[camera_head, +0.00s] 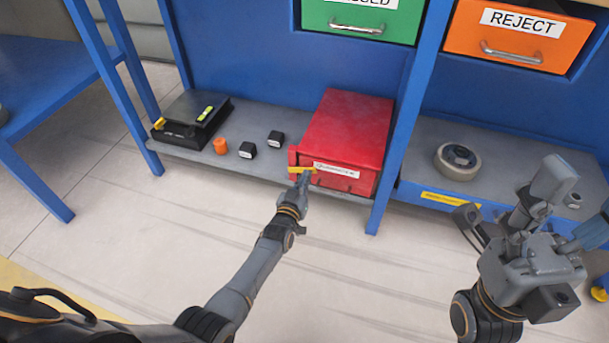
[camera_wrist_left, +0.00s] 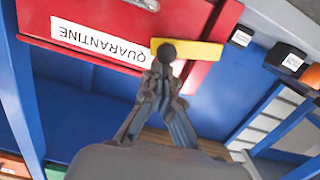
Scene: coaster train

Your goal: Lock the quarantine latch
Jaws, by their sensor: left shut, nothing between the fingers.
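The red quarantine box (camera_head: 345,125) sits on the grey lower shelf, with a white QUARANTINE label on its front. A yellow latch bar (camera_head: 296,170) lies roughly level across the front's upper left corner. In the left wrist view the picture is upside down; the latch (camera_wrist_left: 203,53) has a dark round knob at one end. My left gripper (camera_head: 304,179) is shut and empty, its fingertips (camera_wrist_left: 164,68) at the knob end of the latch; whether they touch it I cannot tell. My right gripper (camera_head: 510,198) is open, off to the right and away from the box.
Left of the box on the shelf are two small dark cubes (camera_head: 247,150), an orange cylinder (camera_head: 220,146) and a black device (camera_head: 192,120). A round grey roll (camera_head: 457,161) lies right of the blue post (camera_head: 400,145). An orange REJECT drawer (camera_head: 520,35) is above.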

